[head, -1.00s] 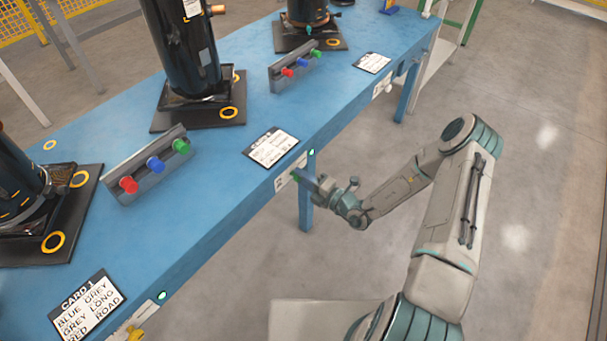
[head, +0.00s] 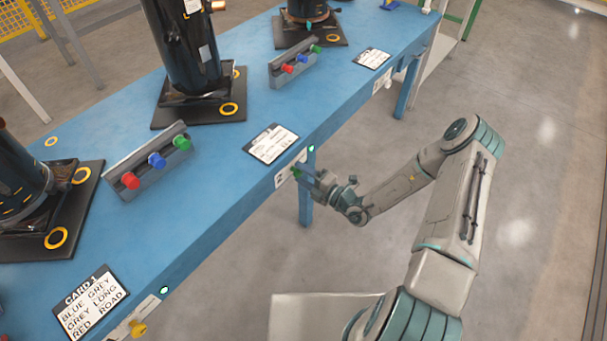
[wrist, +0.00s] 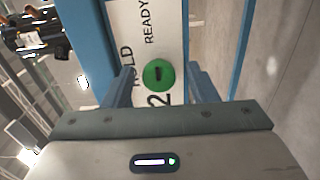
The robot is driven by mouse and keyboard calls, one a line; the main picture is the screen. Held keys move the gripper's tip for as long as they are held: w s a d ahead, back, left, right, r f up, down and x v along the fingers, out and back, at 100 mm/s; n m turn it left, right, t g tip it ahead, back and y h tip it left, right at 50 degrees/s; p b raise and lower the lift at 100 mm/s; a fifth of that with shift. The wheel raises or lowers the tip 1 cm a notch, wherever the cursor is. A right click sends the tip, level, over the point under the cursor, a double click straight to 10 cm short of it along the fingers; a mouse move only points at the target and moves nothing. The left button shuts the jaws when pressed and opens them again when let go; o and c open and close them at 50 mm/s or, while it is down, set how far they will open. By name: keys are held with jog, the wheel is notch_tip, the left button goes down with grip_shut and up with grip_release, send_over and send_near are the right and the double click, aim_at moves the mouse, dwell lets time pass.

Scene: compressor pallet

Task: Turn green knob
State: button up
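The green knob (wrist: 158,75) sits on a white plate (wrist: 147,38) on the blue table's front edge. The plate carries the words HOLD (partly hidden) and READY and a 2. A short dark mark on the knob runs roughly up and down in the wrist view. My gripper (wrist: 162,88) is open, with one finger left of the knob and the other right of it. Gaps show between the fingers and the knob, so they are apart from it. In the head view my gripper (head: 304,174) is at the table's front edge, where the fingers partly cover the plate.
The blue table (head: 215,195) carries black compressors (head: 188,45) and grey panels with red, blue and green buttons (head: 150,165). Printed cards (head: 270,144) lie near its front edge. A yellow knob (head: 137,328) is farther along that edge. The floor on the right is open.

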jog(key=v, duration=1.3)
jog(key=shift+s+d, duration=0.2)
jog(key=shift+d, duration=0.1)
jog(key=shift+r, duration=0.1)
jog(key=s+a+r+n+g+h+p, duration=0.1)
jog(key=s+r+n+g+p, duration=0.2)
jog(key=r+n, duration=0.45)
jog(key=s+a+r+n+g+h, duration=0.1)
jog(key=s+r+n+g, duration=0.2)
jog(key=r+n+g, duration=0.45)
jog(key=s+a+r+n+g+h+p, duration=0.1)
jog(key=s+r+n+g+p, duration=0.15)
jog(key=r+n, duration=0.45)
jog(key=s+d+r+n+t+h+p, duration=0.1)
jog(key=s+d+r+n+h, duration=0.1)
jog(key=r+n, duration=0.4)
jog(key=s+d+r+n+t+h+p, duration=0.2)
jog(key=r+n+h, duration=0.3)
jog(key=n, duration=0.3)
jog(key=s+d+r+n+t+h+p, duration=0.1)
jog(key=s+d+r+n+h, duration=0.2)
jog(key=r+n, duration=0.4)
jog(key=shift+s+d+r+n+t+h+p, duration=0.3)
jog(key=shift+s+r+t+h+p, duration=0.1)
jog(key=shift+s+r+h, duration=0.25)
